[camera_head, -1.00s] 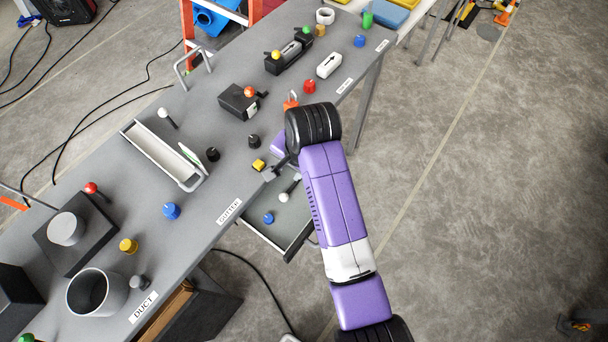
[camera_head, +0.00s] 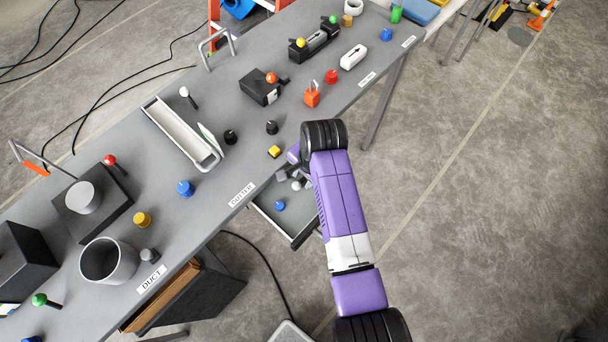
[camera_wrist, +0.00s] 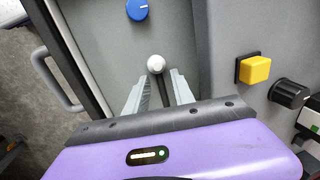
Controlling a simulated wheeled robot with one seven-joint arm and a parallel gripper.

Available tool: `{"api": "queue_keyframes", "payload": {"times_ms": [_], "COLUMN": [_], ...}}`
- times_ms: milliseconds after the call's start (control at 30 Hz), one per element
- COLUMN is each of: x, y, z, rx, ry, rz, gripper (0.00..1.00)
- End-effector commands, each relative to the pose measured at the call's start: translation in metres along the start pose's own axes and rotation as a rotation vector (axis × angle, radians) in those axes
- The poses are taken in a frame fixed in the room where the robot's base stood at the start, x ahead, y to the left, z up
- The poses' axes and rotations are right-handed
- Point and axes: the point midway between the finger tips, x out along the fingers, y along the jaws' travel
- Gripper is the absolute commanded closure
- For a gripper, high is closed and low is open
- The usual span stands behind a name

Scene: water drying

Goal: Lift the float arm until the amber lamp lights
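A lever with a white ball (camera_wrist: 155,63) on a dark rod stands in an open drawer under the bench; it may be the float arm. The ball also shows in the head view (camera_head: 296,186). My gripper (camera_wrist: 158,85) is open, with its pale fingers on either side of the rod, just behind the ball. I see no clear grip on the rod. A second white-ball lever (camera_head: 184,92) stands on the bench beside a white trough. A yellow square piece (camera_wrist: 254,69) sits on the bench edge; I cannot tell which thing is the amber lamp, or whether any is lit.
The drawer (camera_head: 297,232) also holds a blue knob (camera_wrist: 137,9). Black knobs (camera_wrist: 289,93) stand near the yellow piece. The grey bench (camera_head: 215,206) carries several other levers, knobs and boxes.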

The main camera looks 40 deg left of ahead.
Motion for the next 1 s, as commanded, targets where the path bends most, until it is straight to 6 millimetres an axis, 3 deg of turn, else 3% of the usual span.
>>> {"api": "queue_keyframes", "payload": {"times_ms": [133,300,1000], "x": [-0.0002,-0.0004,-0.0006], "y": [-0.0002,-0.0002,-0.0003], "z": [0.0,0.0,-0.0001], "rx": [-0.001,-0.001,-0.001], "ry": [0.0,0.0,0.0], "rz": [0.0,0.0,-0.001], "gripper": [0.7,1.0,1.0]}}
